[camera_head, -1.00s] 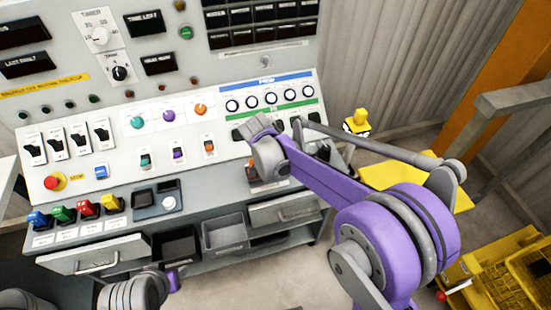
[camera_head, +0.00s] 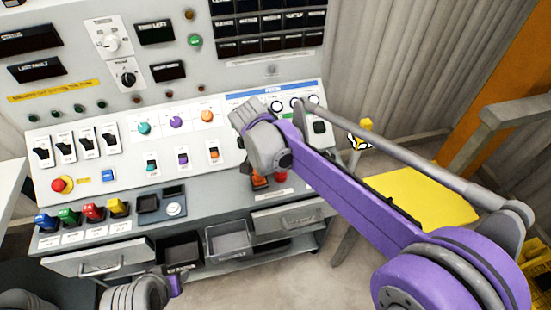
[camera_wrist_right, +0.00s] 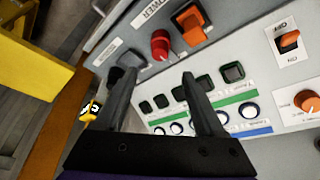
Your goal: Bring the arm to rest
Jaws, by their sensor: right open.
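My right arm (camera_head: 350,195) is purple and grey and reaches in from the lower right, across the control panel (camera_head: 110,175). Its grey wrist (camera_head: 262,145) is in front of the panel's right part; the fingers are hidden in the head view. In the right wrist view my right gripper (camera_wrist_right: 160,75) has its two dark fingers apart, with nothing between them. Panel buttons and switches show beyond them; whether the fingers touch the panel I cannot tell. A grey part of my left arm (camera_head: 135,293) shows at the bottom left; its fingers are not seen.
The panel carries a red stop button (camera_head: 62,185), an orange switch (camera_wrist_right: 190,18) and a red knob (camera_wrist_right: 160,45). Below are drawers and an open grey bin (camera_head: 228,240). A yellow surface (camera_head: 430,195) and an orange post (camera_head: 520,70) stand to the right.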

